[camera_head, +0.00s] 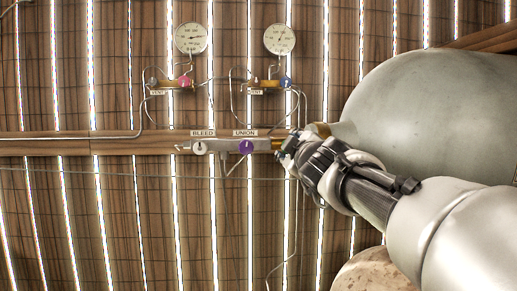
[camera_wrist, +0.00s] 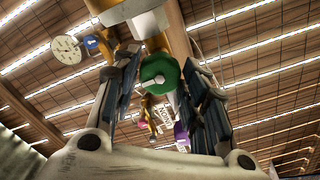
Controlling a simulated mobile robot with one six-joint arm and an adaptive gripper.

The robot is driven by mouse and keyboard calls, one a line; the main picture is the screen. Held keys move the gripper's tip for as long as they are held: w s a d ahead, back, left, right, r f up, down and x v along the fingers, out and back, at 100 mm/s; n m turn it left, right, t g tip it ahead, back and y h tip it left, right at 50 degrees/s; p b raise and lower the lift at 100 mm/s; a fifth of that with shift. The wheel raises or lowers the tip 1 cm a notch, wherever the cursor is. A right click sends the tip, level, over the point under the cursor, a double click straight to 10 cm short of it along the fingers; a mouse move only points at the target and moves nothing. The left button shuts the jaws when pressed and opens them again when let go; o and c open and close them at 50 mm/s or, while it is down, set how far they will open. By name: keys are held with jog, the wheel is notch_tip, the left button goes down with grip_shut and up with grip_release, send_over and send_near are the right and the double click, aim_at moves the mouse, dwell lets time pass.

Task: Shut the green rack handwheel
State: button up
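The green handwheel (camera_wrist: 160,73) shows in the wrist view as a round green disc with a pale centre and a notch in its lower rim. My gripper (camera_wrist: 161,64) has one dark finger on each side of it, with the wheel between the fingertips. A gap shows between the wheel and the left finger. The right finger lies close to the wheel's right edge, and I cannot tell whether it touches. In the head view my gripper (camera_head: 288,146) is at the right end of the manifold bar, and the green handwheel is hidden behind it.
Left along the bar are the purple UNION wheel (camera_head: 246,147) and white BLEED wheel (camera_head: 200,148). Above are pink (camera_head: 184,82) and blue (camera_head: 285,82) vent wheels and two gauges (camera_head: 191,38) (camera_head: 279,39). A large grey tank (camera_head: 430,110) fills the right, close to my arm.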

jog(key=shift+o, duration=1.1)
jog(key=s, duration=0.6)
jog(key=shift+s, duration=0.1)
